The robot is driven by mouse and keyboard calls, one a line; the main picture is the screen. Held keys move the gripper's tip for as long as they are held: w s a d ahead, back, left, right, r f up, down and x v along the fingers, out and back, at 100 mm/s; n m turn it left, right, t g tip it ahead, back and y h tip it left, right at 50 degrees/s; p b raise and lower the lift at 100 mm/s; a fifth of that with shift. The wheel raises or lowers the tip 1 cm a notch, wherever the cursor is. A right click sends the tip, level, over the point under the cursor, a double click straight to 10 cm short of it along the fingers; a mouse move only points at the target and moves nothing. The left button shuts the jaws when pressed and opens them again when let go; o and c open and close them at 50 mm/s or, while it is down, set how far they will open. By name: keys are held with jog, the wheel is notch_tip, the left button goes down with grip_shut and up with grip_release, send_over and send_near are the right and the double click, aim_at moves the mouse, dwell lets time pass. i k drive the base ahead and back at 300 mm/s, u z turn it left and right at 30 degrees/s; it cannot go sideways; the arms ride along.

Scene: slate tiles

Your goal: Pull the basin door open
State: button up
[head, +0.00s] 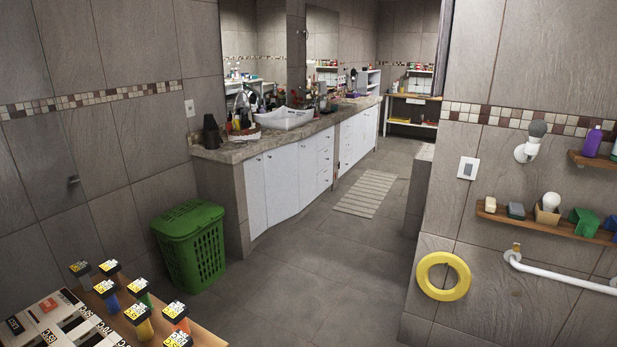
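A long counter (228,152) with a grey stone-like top runs along the left wall into the distance. A white basin-like tub (285,118) sits on its near part. Below the tub are white cabinet doors: a near one (256,196) and another beside it (282,184), with small dark knobs. These doors look closed. A stack of white drawers (325,160) is to their right, and more white doors (358,138) continue farther back. I cannot tell which door is the basin door. My gripper is not in view.
A green lidded basket (190,248) stands left of the cabinet's near end. A wooden surface with several labelled bottles (138,318) fills the lower left. A pale mat (367,193) lies farther back. A right wall holds a yellow ring (443,276). The tiled floor (300,275) between is clear.

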aim_at(307, 147)
jog(key=z, duration=0.25)
jog(key=i, duration=7.45)
jog(key=u, duration=0.55)
